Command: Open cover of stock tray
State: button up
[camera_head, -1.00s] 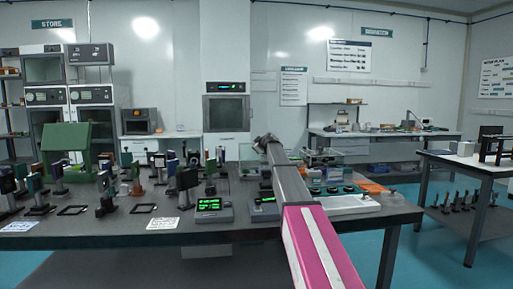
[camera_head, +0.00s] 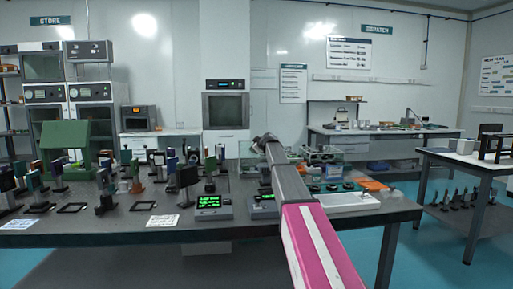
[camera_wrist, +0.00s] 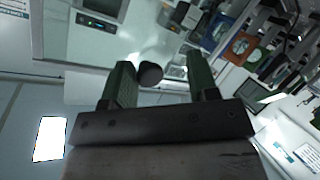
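My gripper (camera_wrist: 158,62) is open in the wrist view, with two green fingers spread apart. My arm hides part of this area, and the fingers are not visible there. I cannot tell which clear box is the stock tray.
The dark optical table (camera_head: 110,226) carries many mounted optics on its left half. A lit green-display device (camera_head: 208,207) sits left of my arm. A white tray (camera_head: 345,200) and orange items (camera_head: 372,185) lie to the right. A green housing (camera_head: 68,143) stands at back left.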

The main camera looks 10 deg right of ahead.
jog(key=shift+r, duration=0.15)
jog(key=v, duration=1)
jog(key=shift+s, duration=0.4)
jog(key=shift+d, duration=0.1)
